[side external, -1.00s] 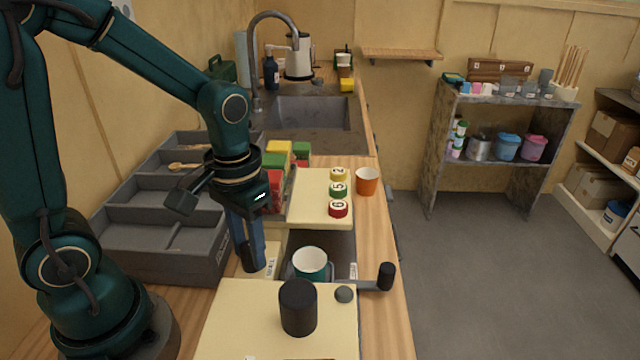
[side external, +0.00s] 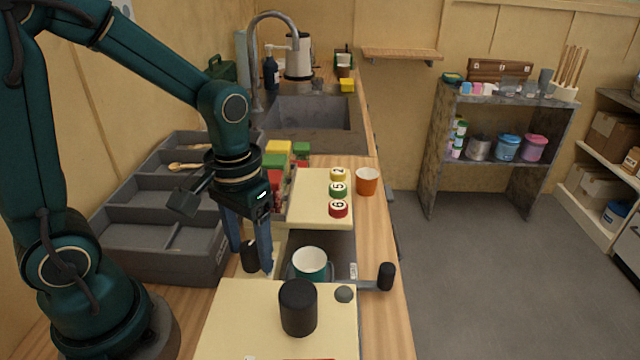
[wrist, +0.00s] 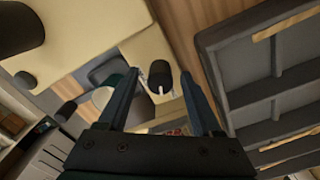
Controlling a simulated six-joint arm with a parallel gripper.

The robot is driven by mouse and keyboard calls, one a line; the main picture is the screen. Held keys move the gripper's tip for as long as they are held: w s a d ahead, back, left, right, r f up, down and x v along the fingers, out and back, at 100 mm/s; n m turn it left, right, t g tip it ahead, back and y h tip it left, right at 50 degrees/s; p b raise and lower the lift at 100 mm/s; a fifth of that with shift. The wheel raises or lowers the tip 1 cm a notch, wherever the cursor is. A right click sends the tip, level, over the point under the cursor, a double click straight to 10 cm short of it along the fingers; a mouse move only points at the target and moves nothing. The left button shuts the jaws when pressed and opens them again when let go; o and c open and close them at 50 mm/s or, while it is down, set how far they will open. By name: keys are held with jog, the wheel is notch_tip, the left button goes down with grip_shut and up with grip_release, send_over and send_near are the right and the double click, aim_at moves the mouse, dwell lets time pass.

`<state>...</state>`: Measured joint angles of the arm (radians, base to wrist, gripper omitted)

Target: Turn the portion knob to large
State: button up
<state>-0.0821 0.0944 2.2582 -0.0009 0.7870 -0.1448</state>
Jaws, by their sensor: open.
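A black portion knob (side external: 250,256) stands on the cream machine's low middle part, partly hidden by my fingers in the side view. My gripper (side external: 255,270) points down with its two fingers apart, one on each side of the knob. In the wrist view the knob (wrist: 160,74) shows between the open fingertips (wrist: 160,78), with a pale mark at its lower edge and small pale labels beside it. I cannot tell whether either finger touches the knob, nor read its setting.
A large black cylinder (side external: 298,307) and a grey button (side external: 344,294) sit on the machine's front top. A white-and-teal cup (side external: 310,264) and a black-handled crank (side external: 386,276) are close right. A grey divided tray (side external: 150,268) stands left. Numbered red, green and yellow pieces sit behind.

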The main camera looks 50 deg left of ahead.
aim_at(252, 245)
jog(key=shift+r, duration=2.6)
jog(key=shift+w+d+r, duration=0.1)
jog(key=shift+r, duration=0.25)
jog(key=shift+s+d+r+m+t, duration=0.25)
jog(key=shift+s+r+m+t, duration=0.25)
jog(key=shift+s+t, duration=0.35)
jog(key=shift+s+d+r+m+t, duration=0.2)
jog(key=shift+s+r+m+t, duration=0.15)
jog(key=shift+s+r+t, duration=0.5)
jog(key=shift+s+d+r+m+t, duration=0.3)
jog(key=shift+s+m+t, duration=0.2)
jog(key=shift+t, duration=0.6)
